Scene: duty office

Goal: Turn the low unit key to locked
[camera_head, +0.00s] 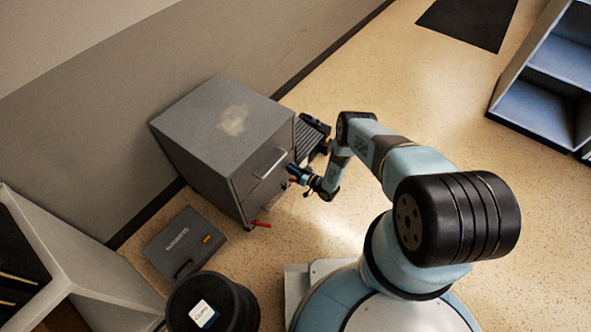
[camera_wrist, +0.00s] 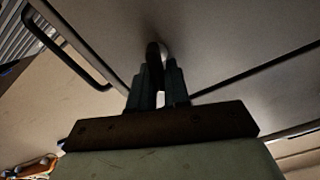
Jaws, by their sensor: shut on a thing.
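The low unit (camera_head: 222,125) is a grey drawer cabinet against the wall in the head view. Its front panel (camera_wrist: 225,40) fills the top of the wrist view. My gripper (camera_head: 293,171) is at that front, close to a drawer handle (camera_head: 269,164).
A grey case (camera_head: 183,248) lies on the floor left of the unit. A black bin (camera_head: 212,300) stands in front. A red-handled item (camera_head: 261,224) sticks out low at the unit. A dark ribbed object (camera_head: 311,138) is beside it. Open floor lies to the right.

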